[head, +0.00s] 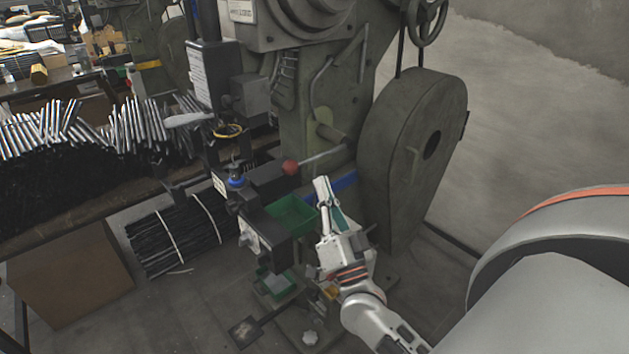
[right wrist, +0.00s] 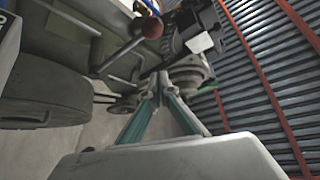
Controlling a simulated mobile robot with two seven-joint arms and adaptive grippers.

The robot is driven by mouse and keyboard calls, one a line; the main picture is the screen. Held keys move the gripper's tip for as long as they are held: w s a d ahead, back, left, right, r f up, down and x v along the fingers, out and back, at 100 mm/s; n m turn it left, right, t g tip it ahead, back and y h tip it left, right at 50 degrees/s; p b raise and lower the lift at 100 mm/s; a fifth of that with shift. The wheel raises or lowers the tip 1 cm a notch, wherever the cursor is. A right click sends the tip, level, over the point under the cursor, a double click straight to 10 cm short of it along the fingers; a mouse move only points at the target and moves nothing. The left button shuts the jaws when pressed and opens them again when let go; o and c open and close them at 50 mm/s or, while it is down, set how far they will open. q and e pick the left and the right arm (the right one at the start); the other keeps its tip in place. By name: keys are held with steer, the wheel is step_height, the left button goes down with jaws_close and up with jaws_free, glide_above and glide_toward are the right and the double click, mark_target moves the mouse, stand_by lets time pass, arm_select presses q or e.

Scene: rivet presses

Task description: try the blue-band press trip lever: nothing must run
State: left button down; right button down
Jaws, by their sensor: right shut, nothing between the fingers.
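The blue-band press (head: 310,100) is a large grey-green machine with a blue band (head: 344,182) low on its column. Its trip lever (head: 322,156) is a thin metal rod ending in a red ball knob (head: 290,167), sticking out to the left above the band. In the right wrist view the knob (right wrist: 152,27) and its rod show above and left of the fingertips. My right gripper (head: 322,184) is shut and empty, pointing up, just below and right of the knob. It appears apart from the lever. My left gripper is not in view.
A green bin (head: 291,218) sits at the press front, with another bin (head: 277,284) lower. A rounded wheel guard (head: 415,160) stands right of my gripper. A tied bundle of black rods (head: 178,235) lies at left. A yellow-band press (head: 148,64) stands behind.

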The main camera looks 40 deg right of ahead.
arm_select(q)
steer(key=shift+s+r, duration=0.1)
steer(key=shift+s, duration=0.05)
arm_select(e)
steer(key=w+r, duration=0.1)
steer(key=w, duration=0.7)
steer(key=shift+r, duration=0.15)
steer(key=shift+w, duration=0.1)
